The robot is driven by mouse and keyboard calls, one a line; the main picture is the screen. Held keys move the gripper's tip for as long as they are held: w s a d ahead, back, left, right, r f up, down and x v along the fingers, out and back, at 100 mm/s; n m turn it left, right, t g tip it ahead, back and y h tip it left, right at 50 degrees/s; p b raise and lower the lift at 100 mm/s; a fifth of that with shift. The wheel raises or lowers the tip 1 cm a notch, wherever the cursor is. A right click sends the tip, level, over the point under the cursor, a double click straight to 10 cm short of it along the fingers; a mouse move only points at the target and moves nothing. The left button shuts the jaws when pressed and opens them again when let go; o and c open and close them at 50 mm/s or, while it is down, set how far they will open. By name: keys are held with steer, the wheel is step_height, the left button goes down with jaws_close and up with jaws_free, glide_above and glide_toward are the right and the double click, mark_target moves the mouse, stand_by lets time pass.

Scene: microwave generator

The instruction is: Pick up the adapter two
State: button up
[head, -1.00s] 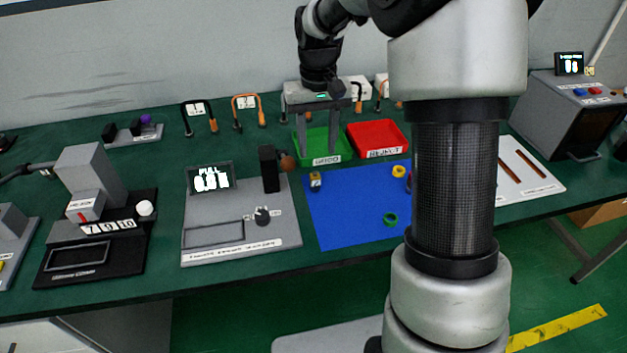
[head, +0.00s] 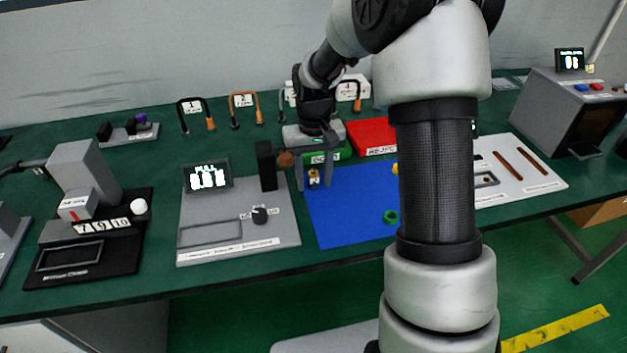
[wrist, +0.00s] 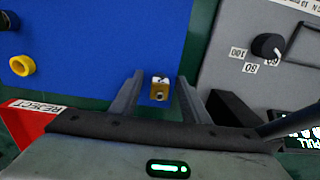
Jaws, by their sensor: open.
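The adapter two is a small yellow and dark block with a white numbered label on top, standing on the blue mat near its back left corner in the head view (head: 313,179). In the wrist view the adapter (wrist: 160,91) appears between the two finger tips, with clear space on both sides. My gripper (head: 316,184) is open, pointing down over the mat's back left corner. It also shows in the wrist view (wrist: 160,82). I cannot tell how far the finger tips are above the mat.
The blue mat (head: 345,215) also bears a green ring (head: 390,217) and a yellow ring (wrist: 22,65). The red reject tray (head: 373,135) and the green tray (head: 345,153) stand behind. A grey test station with a dark upright post (head: 266,166) is close on the left.

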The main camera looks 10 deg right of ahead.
jaws_close()
steer(key=shift+r, duration=0.1)
